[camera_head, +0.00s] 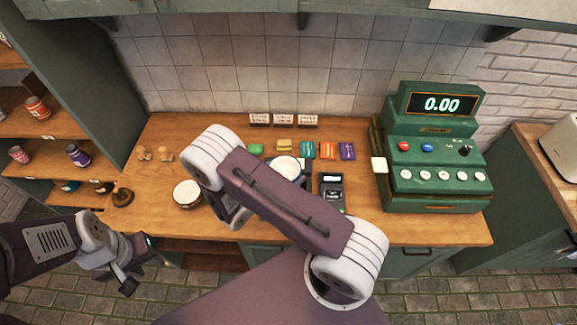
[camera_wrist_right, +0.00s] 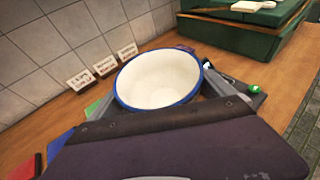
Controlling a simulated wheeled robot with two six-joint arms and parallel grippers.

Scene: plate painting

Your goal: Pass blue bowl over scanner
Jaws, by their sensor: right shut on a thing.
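The blue bowl, white inside with a blue rim, fills the middle of the right wrist view (camera_wrist_right: 158,78). In the head view the bowl (camera_head: 286,165) is partly hidden behind my right arm. My right gripper (camera_wrist_right: 165,100) is shut on the bowl, with grey jaw parts showing beside it. A dark handheld device with a screen, apparently the scanner (camera_head: 332,191), lies on the counter just right of the bowl. My left gripper (camera_head: 140,268) hangs in front of the counter's left end, empty, its fingers apart.
A green cash register (camera_head: 435,165) reading 0.00 stands at the right of the wooden counter (camera_head: 250,128). A white bowl (camera_head: 187,194) sits left of my right arm. Coloured packets (camera_head: 326,150) and small signs (camera_head: 283,120) line the back.

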